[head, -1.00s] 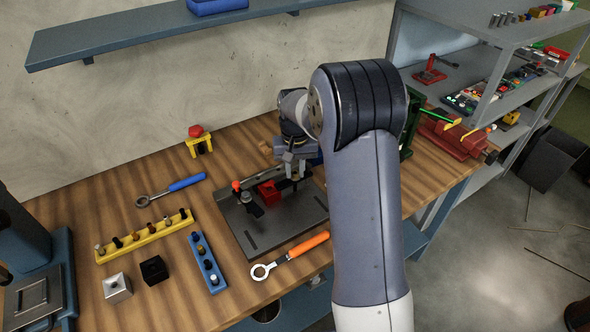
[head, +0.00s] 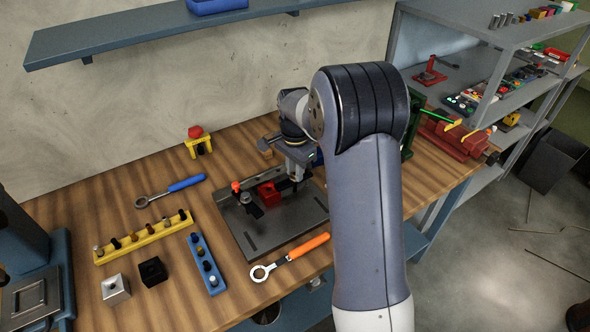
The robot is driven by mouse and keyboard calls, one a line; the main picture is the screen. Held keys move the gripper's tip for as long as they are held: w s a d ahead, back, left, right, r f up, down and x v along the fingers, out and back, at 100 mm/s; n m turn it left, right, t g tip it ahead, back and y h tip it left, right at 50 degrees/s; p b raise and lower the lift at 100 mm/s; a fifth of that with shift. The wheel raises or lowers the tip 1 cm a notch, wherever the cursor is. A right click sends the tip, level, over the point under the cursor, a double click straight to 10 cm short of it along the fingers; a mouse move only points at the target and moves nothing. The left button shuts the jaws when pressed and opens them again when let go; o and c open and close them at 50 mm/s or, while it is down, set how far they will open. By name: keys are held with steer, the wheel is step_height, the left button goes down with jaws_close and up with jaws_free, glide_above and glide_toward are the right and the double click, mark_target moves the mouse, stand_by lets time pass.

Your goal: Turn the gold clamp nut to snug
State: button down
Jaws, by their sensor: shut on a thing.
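My gripper (head: 295,178) points down at the clamp at the back right of the dark fixture plate (head: 255,235), beside the red block (head: 269,193). Its fingers are small in this view and are shut at the top of that clamp. The gold clamp nut cannot be made out; the fingers cover that spot. A second clamp with a red-topped post (head: 236,187) stands at the plate's left side, free of my gripper.
An orange-handled ring wrench (head: 290,257) lies at the plate's front edge. A blue-handled wrench (head: 172,190), a yellow rack (head: 145,237) and a blue rack (head: 206,263) lie to the left. A red vise (head: 455,138) stands at right.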

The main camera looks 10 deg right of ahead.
steer(key=shift+m, duration=1.3)
steer(key=shift+r+m, duration=0.1)
steer(key=shift+m, duration=0.2)
steer(key=c, duration=1.5)
jaws_free()
steer(key=shift+c, duration=0.2)
step_height(320, 180, up, 11)
steer(key=b, duration=0.1)
